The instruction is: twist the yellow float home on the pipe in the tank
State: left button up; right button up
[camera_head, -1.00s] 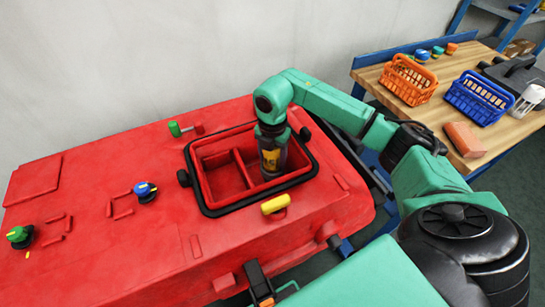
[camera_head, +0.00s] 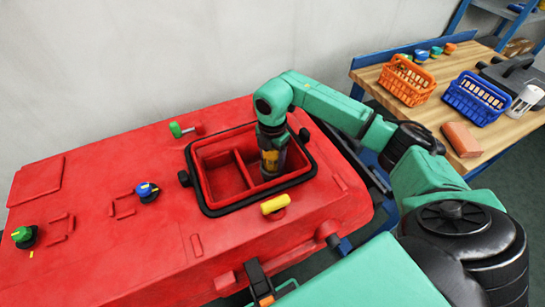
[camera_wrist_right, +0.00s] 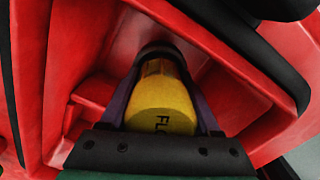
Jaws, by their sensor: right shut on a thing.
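The red tank (camera_head: 228,178) has an open top with a black rim and inner compartments. My right gripper (camera_head: 271,165) points down into its right compartment and is shut on the yellow float (camera_wrist_right: 160,105). In the right wrist view the float sits between the two fingers, with part of its lettering showing. A dark round end shows beyond the float; whether it is the pipe, and how the float sits on it, I cannot tell. The float's lower part is hidden in the head view. A dark gripper part at the bottom edge (camera_head: 261,285) appears to be my left gripper; its jaws are unclear.
A yellow-handled valve (camera_head: 275,204) sits just in front of the tank opening. A green handle (camera_head: 176,130) stands behind it, and blue (camera_head: 146,191) and green (camera_head: 23,236) knobs lie to the left. A wooden bench (camera_head: 450,90) with baskets stands at the right.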

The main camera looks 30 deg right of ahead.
jog(key=shift+r+m+p, duration=0.15)
jog(key=shift+m+p, duration=0.25)
jog(key=shift+m, duration=0.8)
jog(key=shift+f, duration=0.2)
jog(key=shift+a+r+m+p, duration=0.1)
jog(key=shift+r+m+p, duration=0.05)
jog(key=shift+m+p, duration=0.5)
jog(key=shift+m, duration=0.45)
jog(key=shift+r+m+p, duration=0.1)
jog(key=shift+m+p, duration=0.25)
jog(key=shift+m, duration=1.05)
jog(key=shift+f, duration=0.25)
jog(key=shift+r+m+p, duration=0.25)
jog(key=shift+m+p, duration=0.45)
jog(key=shift+m, duration=0.6)
jog(key=shift+f, duration=0.2)
